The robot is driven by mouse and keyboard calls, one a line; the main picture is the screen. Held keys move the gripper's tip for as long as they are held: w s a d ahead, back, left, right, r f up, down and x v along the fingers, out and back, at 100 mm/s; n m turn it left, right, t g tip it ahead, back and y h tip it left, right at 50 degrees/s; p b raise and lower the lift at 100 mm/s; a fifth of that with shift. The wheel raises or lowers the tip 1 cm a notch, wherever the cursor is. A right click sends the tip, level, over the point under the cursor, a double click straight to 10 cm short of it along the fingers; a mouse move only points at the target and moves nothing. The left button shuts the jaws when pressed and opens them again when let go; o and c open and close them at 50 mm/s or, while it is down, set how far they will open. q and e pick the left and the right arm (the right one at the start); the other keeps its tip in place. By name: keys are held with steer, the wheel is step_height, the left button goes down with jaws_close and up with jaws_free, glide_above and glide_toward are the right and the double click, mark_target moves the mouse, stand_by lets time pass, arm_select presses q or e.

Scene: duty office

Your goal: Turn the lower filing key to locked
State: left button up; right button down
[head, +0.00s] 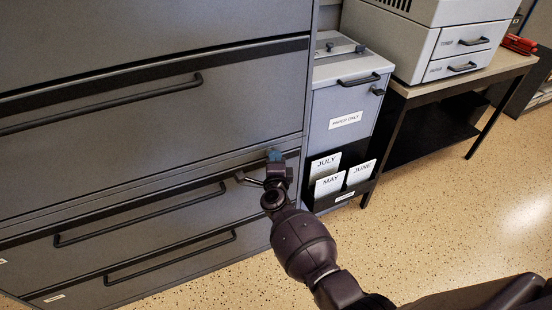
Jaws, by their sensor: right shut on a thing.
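A large grey filing cabinet (110,150) with dark bar handles fills the left of the head view. A small blue key (274,155) shows near the cabinet's right edge, just above the lower drawers. My right gripper (268,172) is at the key, its jaws shut on it. The gripper hides most of the key and its lock, so I cannot tell which way the key is turned. My left gripper is not in view.
A slim grey cabinet (338,108) with a card rack (355,190) stands just right of the filing cabinet. Beyond it, a table (470,75) bears a pale printer-like machine (433,38). Speckled floor (450,220) is clear at the right.

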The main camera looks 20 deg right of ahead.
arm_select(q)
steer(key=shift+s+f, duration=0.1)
arm_select(e)
steer(key=shift+f, duration=0.1)
stand_by(0.3)
steer(key=c, duration=1.2)
jaws_free()
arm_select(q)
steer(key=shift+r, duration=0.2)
arm_select(e)
steer(key=shift+s+a, duration=0.15)
steer(key=shift+s, duration=0.1)
arm_select(q)
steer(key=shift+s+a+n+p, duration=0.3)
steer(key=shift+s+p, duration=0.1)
steer(key=shift+p, duration=0.75)
arm_select(e)
steer(key=shift+v, duration=5.15)
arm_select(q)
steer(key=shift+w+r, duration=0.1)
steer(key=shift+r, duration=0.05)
